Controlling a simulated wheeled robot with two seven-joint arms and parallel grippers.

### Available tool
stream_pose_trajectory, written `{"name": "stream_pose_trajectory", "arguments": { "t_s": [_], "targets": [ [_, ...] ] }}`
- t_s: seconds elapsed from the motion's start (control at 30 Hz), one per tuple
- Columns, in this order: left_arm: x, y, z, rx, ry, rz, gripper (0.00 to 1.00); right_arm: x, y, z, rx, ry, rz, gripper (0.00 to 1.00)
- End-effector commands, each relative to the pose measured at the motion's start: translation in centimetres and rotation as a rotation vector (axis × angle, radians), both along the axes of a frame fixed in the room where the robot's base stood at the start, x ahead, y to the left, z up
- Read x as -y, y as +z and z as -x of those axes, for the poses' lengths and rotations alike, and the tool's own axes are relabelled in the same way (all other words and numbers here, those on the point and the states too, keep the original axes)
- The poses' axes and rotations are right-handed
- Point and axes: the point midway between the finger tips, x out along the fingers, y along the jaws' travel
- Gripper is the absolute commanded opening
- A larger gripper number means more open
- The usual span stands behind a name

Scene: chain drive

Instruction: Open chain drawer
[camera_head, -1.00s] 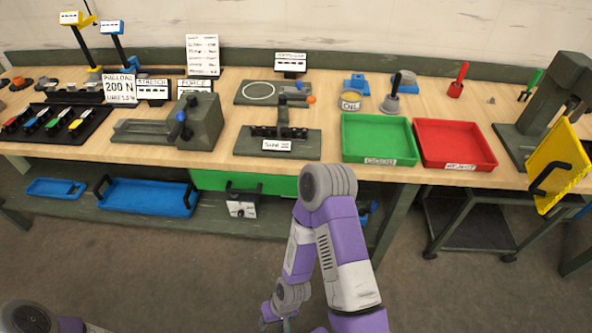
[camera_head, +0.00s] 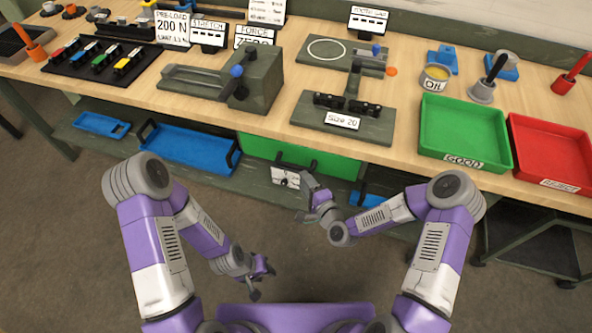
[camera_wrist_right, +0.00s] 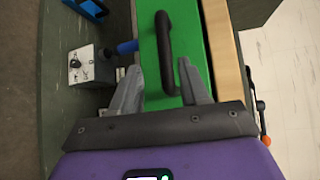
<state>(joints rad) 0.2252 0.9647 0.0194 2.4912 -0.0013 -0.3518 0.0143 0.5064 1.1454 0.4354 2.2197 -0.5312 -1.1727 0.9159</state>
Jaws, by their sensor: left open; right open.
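The green drawer (camera_head: 333,163) sits under the bench top, and its front looks flush with the bench. Its black bar handle (camera_wrist_right: 166,50) shows in the right wrist view against the green front. My right gripper (camera_head: 307,196) is open in front of the drawer. In the right wrist view its two fingers (camera_wrist_right: 160,70) point at the front, with the lower part of the handle between them in the picture, nearer the right finger. I cannot tell whether they touch it. My left gripper (camera_head: 260,279) is open and empty, low over the floor.
A white box with a knob (camera_head: 285,176) is beside the drawer. Blue trays (camera_head: 188,148) lie on the lower shelf. On the bench top are a "Size 20" fixture (camera_head: 343,122), a green tray (camera_head: 465,130) and a red tray (camera_head: 553,150). The floor in front is clear.

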Motion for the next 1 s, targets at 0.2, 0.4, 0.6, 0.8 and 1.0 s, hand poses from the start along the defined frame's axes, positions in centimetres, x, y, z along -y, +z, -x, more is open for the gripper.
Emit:
{"name": "stream_pose_trajectory", "arguments": {
  "t_s": [0.2,0.4,0.6,0.8,1.0],
  "targets": [
    [0.0,-0.7,0.0,0.001,-0.001,0.0,0.43,-1.2,0.1,-2.7,0.017,-0.01,-0.029,0.45],
    [0.0,-1.4,-0.1,0.001,-0.001,0.0,0.43,-2.6,-0.4,-5.4,0.015,-0.01,-0.027,0.45],
    [0.0,-1.7,-0.1,0.001,-0.001,0.0,0.43,-3.3,-0.6,-6.7,0.012,-0.011,-0.025,0.45],
    [0.0,-1.7,-0.1,0.001,-0.001,0.0,0.43,-3.4,-0.6,-6.8,0.011,-0.01,-0.025,0.45],
    [0.0,-1.7,-0.1,0.001,-0.001,0.0,0.43,-3.3,-0.6,-6.8,0.011,-0.01,-0.025,0.25]
  ]
}}
